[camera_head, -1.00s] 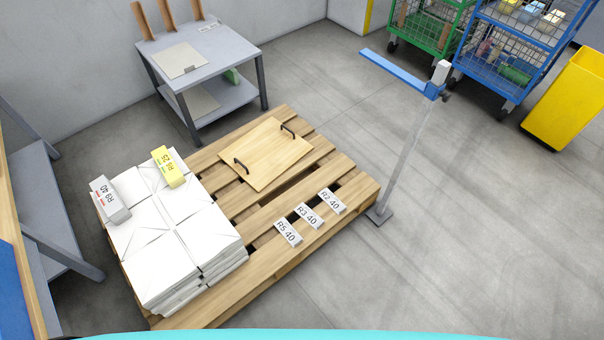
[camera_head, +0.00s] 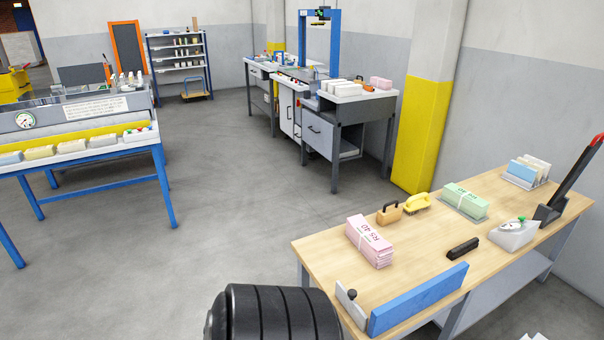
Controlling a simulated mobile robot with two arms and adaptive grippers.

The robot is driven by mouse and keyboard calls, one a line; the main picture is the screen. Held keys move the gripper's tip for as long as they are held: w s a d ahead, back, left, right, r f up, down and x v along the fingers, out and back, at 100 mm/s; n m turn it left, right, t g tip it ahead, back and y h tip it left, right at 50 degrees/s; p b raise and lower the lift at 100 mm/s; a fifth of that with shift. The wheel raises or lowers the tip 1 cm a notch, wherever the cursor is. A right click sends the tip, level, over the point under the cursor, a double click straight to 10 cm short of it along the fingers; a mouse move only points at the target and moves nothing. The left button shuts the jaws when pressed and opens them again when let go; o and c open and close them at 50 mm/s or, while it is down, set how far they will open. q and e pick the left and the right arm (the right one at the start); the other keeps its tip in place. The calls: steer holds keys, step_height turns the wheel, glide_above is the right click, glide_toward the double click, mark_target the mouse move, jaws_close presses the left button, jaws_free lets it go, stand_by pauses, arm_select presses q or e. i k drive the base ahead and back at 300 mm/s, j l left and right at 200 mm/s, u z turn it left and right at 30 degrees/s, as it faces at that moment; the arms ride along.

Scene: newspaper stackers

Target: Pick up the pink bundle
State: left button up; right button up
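Neither of my grippers shows in this view. A black ribbed cylinder, seemingly part of my arm, is at the bottom, left of the table.
The table also holds a green bundle (camera_head: 465,201), a wooden block with a handle (camera_head: 389,213), a yellow brush (camera_head: 417,203), a black bar (camera_head: 463,248), a blue fence (camera_head: 418,298) and a dial device (camera_head: 514,233). Open floor (camera_head: 240,215) lies left.

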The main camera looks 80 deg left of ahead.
mark_target(379, 251)
steer(key=j+u, duration=0.1)
steer(key=u, duration=1.9)
steer(key=i+j+z, duration=0.1)
steer(key=z, duration=0.3)
steer(key=j+z, duration=0.15)
steer(key=z, duration=0.25)
steer(key=j+z, duration=0.2)
steer(key=z, duration=0.15)
steer(key=i, duration=0.05)
